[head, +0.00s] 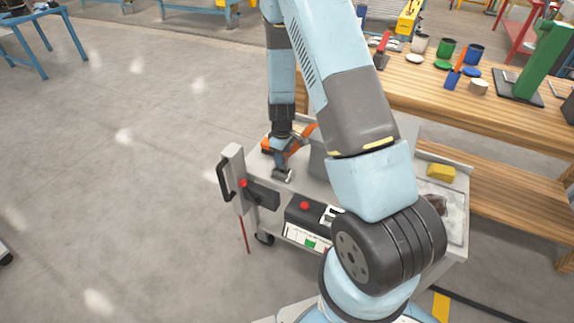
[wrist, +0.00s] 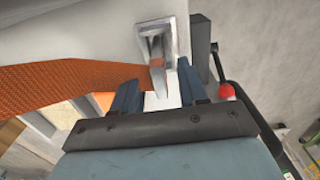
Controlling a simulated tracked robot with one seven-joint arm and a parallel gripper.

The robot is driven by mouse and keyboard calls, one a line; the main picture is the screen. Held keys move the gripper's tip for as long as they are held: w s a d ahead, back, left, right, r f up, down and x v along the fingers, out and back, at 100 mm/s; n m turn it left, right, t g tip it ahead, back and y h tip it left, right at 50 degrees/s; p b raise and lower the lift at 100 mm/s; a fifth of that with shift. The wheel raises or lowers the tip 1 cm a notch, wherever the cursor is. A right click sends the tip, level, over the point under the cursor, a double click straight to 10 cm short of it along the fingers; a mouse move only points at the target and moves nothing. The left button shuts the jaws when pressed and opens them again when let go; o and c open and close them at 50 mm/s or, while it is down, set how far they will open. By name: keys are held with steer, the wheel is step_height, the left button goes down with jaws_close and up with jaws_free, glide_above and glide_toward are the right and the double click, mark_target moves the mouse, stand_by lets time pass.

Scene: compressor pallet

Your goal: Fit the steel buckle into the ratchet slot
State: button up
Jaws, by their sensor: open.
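My gripper (head: 281,164) is low over the left end of the grey cart. In the wrist view its two blue fingers (wrist: 157,78) are apart. A hollow steel frame (wrist: 168,24) with a rectangular opening lies just beyond the fingertips. An orange strap (wrist: 70,87) comes in from the left to the fingers, and a bit of orange shows at the frame's opening. Pale steel shows between the fingers; I cannot tell the buckle from the ratchet slot there, or whether they touch. The head view shows a small steel piece (head: 282,176) at the fingertips.
A black block with a red knob (head: 243,184) and a black handle (head: 224,178) stand at the cart's left end. A black panel with a red button (head: 304,206) is on its front. A wooden workbench (head: 430,93) stands behind.

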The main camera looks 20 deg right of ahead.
steer(key=shift+f, duration=1.35)
steer(key=shift+c, duration=0.4)
jaws_close()
